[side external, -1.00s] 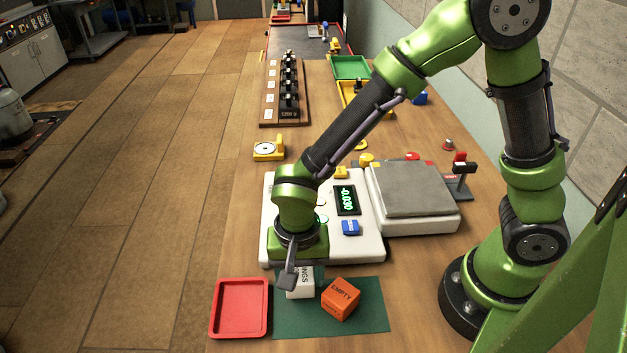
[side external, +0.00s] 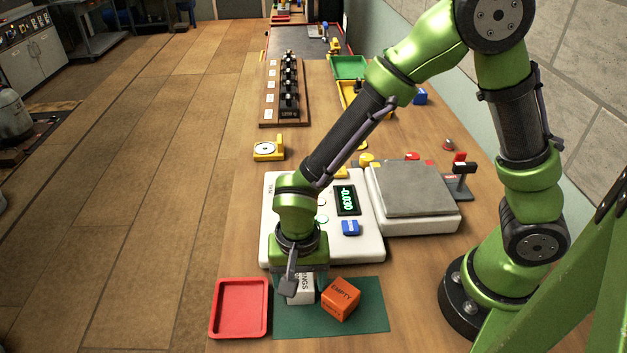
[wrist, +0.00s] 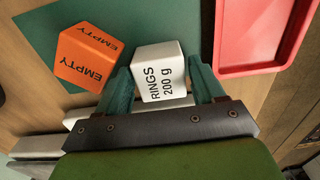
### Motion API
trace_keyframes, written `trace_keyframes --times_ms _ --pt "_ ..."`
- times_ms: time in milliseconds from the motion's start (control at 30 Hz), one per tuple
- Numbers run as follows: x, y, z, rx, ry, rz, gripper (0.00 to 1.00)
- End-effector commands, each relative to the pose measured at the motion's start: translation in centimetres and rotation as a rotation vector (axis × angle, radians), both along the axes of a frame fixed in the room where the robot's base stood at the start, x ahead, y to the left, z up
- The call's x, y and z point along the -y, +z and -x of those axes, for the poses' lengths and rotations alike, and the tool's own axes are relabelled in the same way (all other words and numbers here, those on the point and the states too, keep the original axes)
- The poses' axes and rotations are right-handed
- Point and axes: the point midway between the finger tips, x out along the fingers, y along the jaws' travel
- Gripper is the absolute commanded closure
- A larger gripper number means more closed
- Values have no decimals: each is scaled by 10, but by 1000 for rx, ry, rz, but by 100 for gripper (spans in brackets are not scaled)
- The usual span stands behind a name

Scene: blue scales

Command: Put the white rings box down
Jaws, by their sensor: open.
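The white rings box (side external: 302,288), marked "RINGS 200 g", sits on the green mat (side external: 360,290). It also shows in the wrist view (wrist: 158,72), between the two fingers. My gripper (wrist: 163,88) is open, with a finger on each side of the box. In the side external view my gripper (side external: 298,284) is low over the mat and hides part of the box. I cannot tell whether either finger touches it.
An orange box (side external: 341,299) marked "EMPTY" stands close on the right of the white box. A red tray (side external: 213,310) lies left of the mat. The white scale (side external: 370,248) with a display and a grey-topped scale (side external: 415,192) stand behind.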

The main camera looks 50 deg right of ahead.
Motion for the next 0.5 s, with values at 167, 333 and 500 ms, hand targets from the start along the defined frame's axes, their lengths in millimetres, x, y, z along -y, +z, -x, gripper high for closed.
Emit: trace_keyframes --times_ms 167,333,500 --pt "-1 31 -2 8 -2 -4 32" --pt "-1 69 -2 8 -1 -5 32" --pt "-1 99 -1 6 -1 -3 32"
